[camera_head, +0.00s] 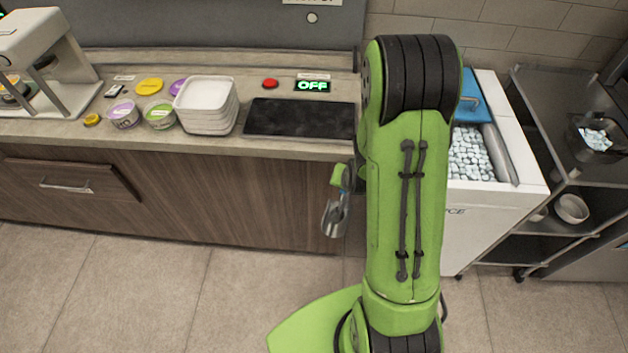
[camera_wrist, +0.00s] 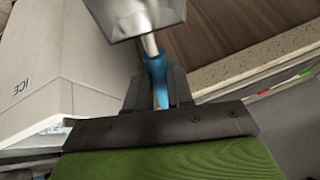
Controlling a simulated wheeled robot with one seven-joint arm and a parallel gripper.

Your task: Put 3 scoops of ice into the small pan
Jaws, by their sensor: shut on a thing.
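My gripper (camera_wrist: 157,88) is shut on the blue handle (camera_wrist: 154,66) of a metal ice scoop (camera_wrist: 135,14). In the head view the scoop (camera_head: 335,217) hangs over the floor in front of the counter, left of my arm; my arm partly hides the gripper. Whether ice is in the scoop cannot be told. The white ice bin (camera_head: 497,205) stands right of my arm, open and full of ice cubes (camera_head: 468,155). It also shows in the wrist view (camera_wrist: 70,50). A small dark pan (camera_head: 578,146) on the right cart holds some ice.
The cart (camera_head: 540,95) has a bowl (camera_head: 571,208) on its lower shelf. The counter (camera_head: 60,134) at left holds stacked white trays (camera_head: 207,105), sauce tubs (camera_head: 123,114), a dark plate (camera_head: 300,118) and a red button (camera_head: 270,84). The floor at left is clear.

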